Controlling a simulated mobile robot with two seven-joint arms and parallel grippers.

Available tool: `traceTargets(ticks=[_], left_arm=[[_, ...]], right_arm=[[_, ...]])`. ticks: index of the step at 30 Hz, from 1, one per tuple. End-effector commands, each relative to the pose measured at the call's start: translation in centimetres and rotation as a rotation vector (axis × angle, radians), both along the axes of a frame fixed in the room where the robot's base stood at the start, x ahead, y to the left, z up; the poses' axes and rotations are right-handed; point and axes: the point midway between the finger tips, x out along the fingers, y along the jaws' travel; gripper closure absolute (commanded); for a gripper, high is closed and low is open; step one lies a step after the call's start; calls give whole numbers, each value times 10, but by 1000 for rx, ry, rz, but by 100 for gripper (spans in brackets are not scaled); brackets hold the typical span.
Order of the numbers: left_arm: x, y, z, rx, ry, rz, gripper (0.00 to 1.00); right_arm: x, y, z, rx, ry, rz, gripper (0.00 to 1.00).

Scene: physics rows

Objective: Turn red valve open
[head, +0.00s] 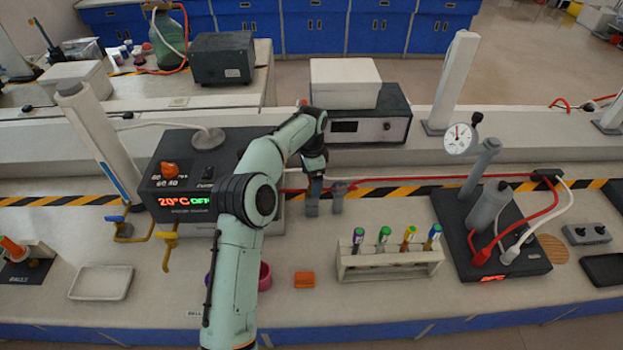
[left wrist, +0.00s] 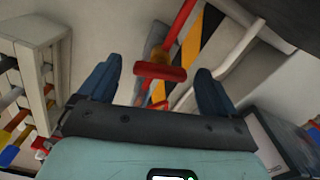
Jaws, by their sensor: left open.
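The red valve handle (left wrist: 160,71) shows in the left wrist view as a short red bar across a red line, with a grey block behind it. It sits between the two spread fingers of my left gripper (left wrist: 158,84), with a gap on each side. The handle is mostly hidden there by the gripper. My right gripper is not in view.
A rack of coloured tubes (head: 390,262) stands in front, right of the gripper. A dark heater box (head: 180,190) is at the left and a dark stand with a gauge (head: 459,139) at the right. An orange block (head: 304,279) lies in front.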

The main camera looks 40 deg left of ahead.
Motion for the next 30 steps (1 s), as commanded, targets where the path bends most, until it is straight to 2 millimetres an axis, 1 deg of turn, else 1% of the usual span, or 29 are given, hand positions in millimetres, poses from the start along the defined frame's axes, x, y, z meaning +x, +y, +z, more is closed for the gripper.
traceTargets(ticks=[9, 11, 12, 14, 15, 23, 30], left_arm=[[1, 0, -1, 0, -1, 0, 8], [1, 0, -1, 0, -1, 0, 28], [1, 0, -1, 0, -1, 0, 41], [1, 0, -1, 0, -1, 0, 61], [1, 0, -1, 0, -1, 0, 65], [1, 0, -1, 0, -1, 19, 65], [2, 0, 1, 1, -2, 124, 64]], right_arm=[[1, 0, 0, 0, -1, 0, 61], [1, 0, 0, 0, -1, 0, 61], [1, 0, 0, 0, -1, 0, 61], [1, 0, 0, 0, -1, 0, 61], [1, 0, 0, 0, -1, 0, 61], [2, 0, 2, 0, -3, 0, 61], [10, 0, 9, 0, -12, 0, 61]])
